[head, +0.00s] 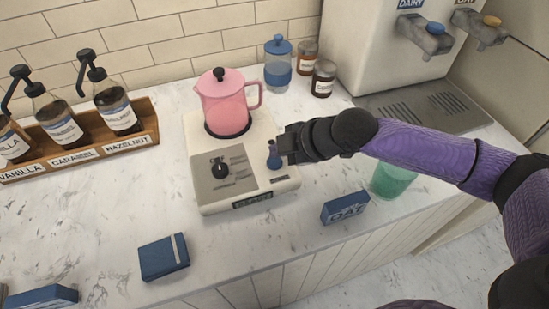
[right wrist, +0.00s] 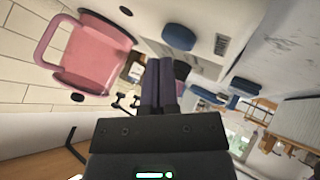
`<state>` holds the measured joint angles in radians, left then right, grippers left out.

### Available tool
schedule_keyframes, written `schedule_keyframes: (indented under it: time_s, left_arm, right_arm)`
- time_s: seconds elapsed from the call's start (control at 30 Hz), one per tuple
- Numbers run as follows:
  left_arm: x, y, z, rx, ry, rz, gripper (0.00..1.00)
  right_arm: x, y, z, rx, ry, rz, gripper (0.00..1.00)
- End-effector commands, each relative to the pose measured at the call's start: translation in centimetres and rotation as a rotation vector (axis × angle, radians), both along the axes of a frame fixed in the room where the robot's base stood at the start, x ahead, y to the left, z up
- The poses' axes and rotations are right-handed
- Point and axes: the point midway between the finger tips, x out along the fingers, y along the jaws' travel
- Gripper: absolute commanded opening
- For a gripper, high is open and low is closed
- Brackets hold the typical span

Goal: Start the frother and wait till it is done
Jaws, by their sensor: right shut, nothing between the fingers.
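My left gripper is not in view.
Syrup bottles stand in a wooden rack (head: 80,153) at left. A blue canister (head: 278,64) and brown jars (head: 323,78) stand behind. A dairy dispenser (head: 385,50) is at the back right. A blue box (head: 163,257), an OAT box (head: 345,207) and a green cup (head: 391,180) are near the front.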

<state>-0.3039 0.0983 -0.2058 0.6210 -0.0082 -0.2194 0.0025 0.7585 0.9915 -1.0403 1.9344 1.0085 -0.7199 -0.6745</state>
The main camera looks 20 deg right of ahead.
Motion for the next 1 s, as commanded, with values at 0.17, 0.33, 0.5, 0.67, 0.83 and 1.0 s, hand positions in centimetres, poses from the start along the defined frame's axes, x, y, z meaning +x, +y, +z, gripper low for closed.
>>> schedule_keyframes:
  time_s: [0.17, 0.33, 0.5, 0.67, 0.83, 1.0]
  left_arm:
    - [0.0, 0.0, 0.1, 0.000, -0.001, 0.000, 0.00]
    - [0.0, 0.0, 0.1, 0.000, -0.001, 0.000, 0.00]
    - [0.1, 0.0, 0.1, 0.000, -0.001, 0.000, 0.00]
    - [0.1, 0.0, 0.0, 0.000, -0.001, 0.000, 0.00]
    - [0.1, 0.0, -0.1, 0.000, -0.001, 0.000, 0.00]
    - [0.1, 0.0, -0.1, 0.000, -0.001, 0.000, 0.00]
  right_arm:
    - [0.0, 0.0, -0.7, 0.000, 0.002, -0.001, 0.00]
    - [0.0, 0.0, -0.8, 0.000, 0.001, 0.000, 0.00]
    - [0.0, 0.0, -0.8, 0.000, 0.001, 0.001, 0.00]
    - [0.0, 0.0, -0.9, 0.000, 0.001, 0.001, 0.00]
    - [0.0, 0.0, -1.1, 0.000, 0.001, 0.001, 0.00]
    - [0.0, 0.0, -1.3, 0.000, 0.001, 0.001, 0.00]
